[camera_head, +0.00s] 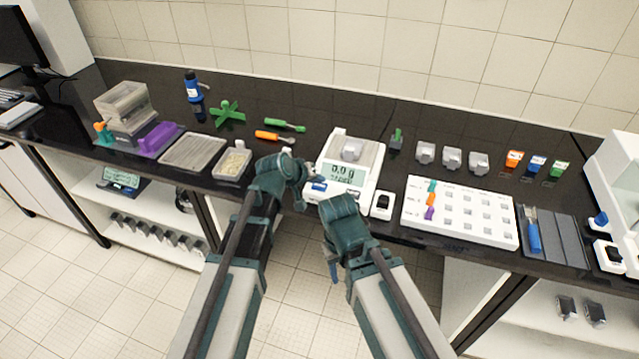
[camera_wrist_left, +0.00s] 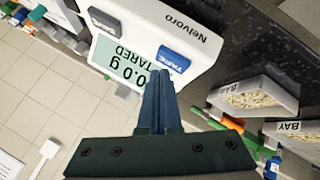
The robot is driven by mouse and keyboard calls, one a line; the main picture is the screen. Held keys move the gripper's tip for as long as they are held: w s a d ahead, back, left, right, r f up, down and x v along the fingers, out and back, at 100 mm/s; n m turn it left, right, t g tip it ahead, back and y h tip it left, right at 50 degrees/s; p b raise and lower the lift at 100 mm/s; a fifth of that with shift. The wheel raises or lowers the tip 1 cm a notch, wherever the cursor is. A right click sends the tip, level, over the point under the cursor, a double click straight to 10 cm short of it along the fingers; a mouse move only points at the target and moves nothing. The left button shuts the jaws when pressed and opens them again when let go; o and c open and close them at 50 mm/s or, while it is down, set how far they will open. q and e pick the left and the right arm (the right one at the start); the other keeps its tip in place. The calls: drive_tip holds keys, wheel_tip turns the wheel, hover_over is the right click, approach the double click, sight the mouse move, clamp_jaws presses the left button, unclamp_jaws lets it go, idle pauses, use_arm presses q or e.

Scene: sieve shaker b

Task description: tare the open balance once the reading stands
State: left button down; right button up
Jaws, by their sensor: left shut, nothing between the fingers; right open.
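The open balance (camera_head: 358,190) is white and stands near the counter's front edge. A small grey cup (camera_head: 351,151) is on its pan. Its display (camera_head: 342,174) reads 0.0 g; in the left wrist view the display (camera_wrist_left: 122,68) reads 0.0 g with TARED below. The blue TARE button (camera_wrist_left: 173,60) is on the balance's front beside the display. My left gripper (camera_wrist_left: 158,73) is shut and empty, its fingertips at the button's edge; I cannot tell whether they touch it. My right gripper (camera_head: 333,270) is open and empty, low in front of the counter.
A small white device (camera_head: 382,205) stands right of the balance, then a white rack (camera_head: 465,228) with coloured pieces. Left of the balance are a tray of pale grains (camera_head: 247,152), an orange-handled tool (camera_head: 270,136) and a green-handled one (camera_head: 285,125). Several grey cups stand behind the rack.

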sight(318, 188)
use_arm(q)
drive_tip(key=shift+r, duration=0.3)
wheel_tip(318, 188, up, 5)
drive_tip(key=p, duration=0.5)
idle(0.4)
idle(0.4)
drive_tip(key=s+a+f+m+g+y, duration=0.2)
drive_tip(key=s, duration=0.6)
drive_tip(key=s+a+f+m+g+y, duration=0.1)
drive_tip(key=s+f+g+y, duration=0.1)
drive_tip(key=s, duration=0.7)
drive_tip(key=s+a+f+m+g+y, duration=0.2)
drive_tip(key=s+g, duration=0.1)
drive_tip(key=s, duration=0.5)
drive_tip(key=shift+s+a+f+m+g+y, duration=0.3)
drive_tip(key=shift+s+g+y, duration=0.05)
drive_tip(key=shift+g+y, duration=0.05)
